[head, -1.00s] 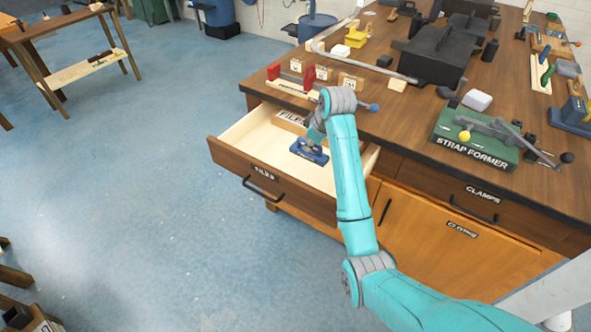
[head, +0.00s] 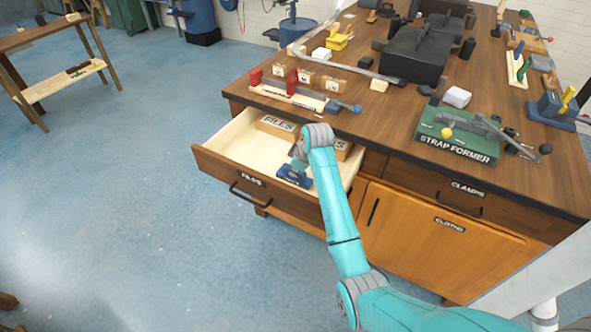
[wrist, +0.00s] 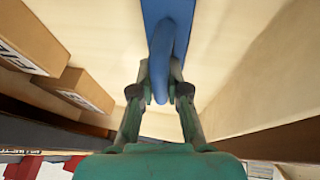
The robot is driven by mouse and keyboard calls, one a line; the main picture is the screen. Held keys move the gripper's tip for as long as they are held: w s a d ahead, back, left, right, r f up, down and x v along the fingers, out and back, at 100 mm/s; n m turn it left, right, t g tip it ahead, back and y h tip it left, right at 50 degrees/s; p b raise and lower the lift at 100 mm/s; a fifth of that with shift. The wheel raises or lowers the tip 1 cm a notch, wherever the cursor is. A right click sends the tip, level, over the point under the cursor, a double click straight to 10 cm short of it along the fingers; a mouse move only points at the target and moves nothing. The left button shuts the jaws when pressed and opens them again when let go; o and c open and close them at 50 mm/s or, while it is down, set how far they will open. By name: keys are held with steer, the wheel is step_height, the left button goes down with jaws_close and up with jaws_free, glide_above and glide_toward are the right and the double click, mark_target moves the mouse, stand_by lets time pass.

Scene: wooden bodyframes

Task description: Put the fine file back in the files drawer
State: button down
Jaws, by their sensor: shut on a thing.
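The files drawer (head: 248,178) is pulled open below the bench top, with a pale bare floor inside. My gripper (wrist: 160,70) is shut on the narrow handle of a blue tool (wrist: 182,12), which I take to be the fine file. In the head view this tool (head: 294,177) shows as a flat blue block inside the drawer's outline, near its front wall. My gripper (head: 299,164) is just above it, partly hidden by my arm. I cannot tell whether the tool touches the drawer floor.
The bench top (head: 395,125) above carries a red-ended fixture (head: 300,92) and a green strap former (head: 457,137). The drawer's left side is clear.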

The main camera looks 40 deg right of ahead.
steer(key=shift+f, duration=0.1)
steer(key=c, duration=1.2)
jaws_free()
steer(key=v, duration=1.2)
steer(key=shift+s, duration=0.1)
